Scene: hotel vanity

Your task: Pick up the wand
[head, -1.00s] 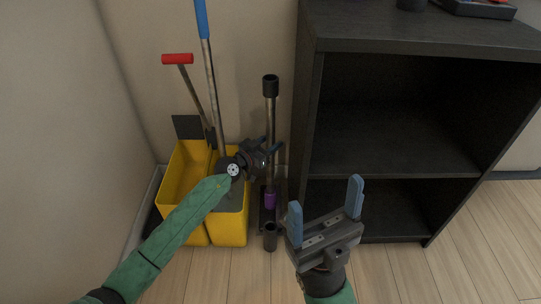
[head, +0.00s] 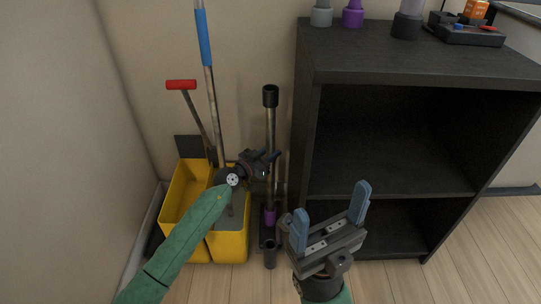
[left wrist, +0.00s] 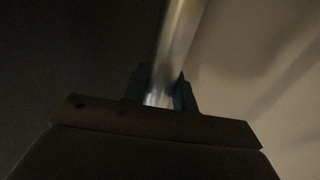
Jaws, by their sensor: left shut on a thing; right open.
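The wand (head: 270,125) is a grey metal tube with a black top end, standing upright near the wall between the yellow bucket and the black shelf. Its lower part shows a purple section (head: 270,216) near a dark base. My left gripper (head: 268,163) is shut around the tube at mid-height. The left wrist view shows the shiny tube (left wrist: 178,45) between the two dark fingers (left wrist: 161,92). My right gripper (head: 332,203) is open and empty, in front of the shelf and to the right of the wand.
A yellow mop bucket (head: 228,246) with a blue-gripped pole (head: 204,38) and a red-handled tool (head: 181,85) stands left of the wand. The black shelf (head: 400,66) is close on the right, with several small items on top. A short dark tube (head: 270,254) stands in front.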

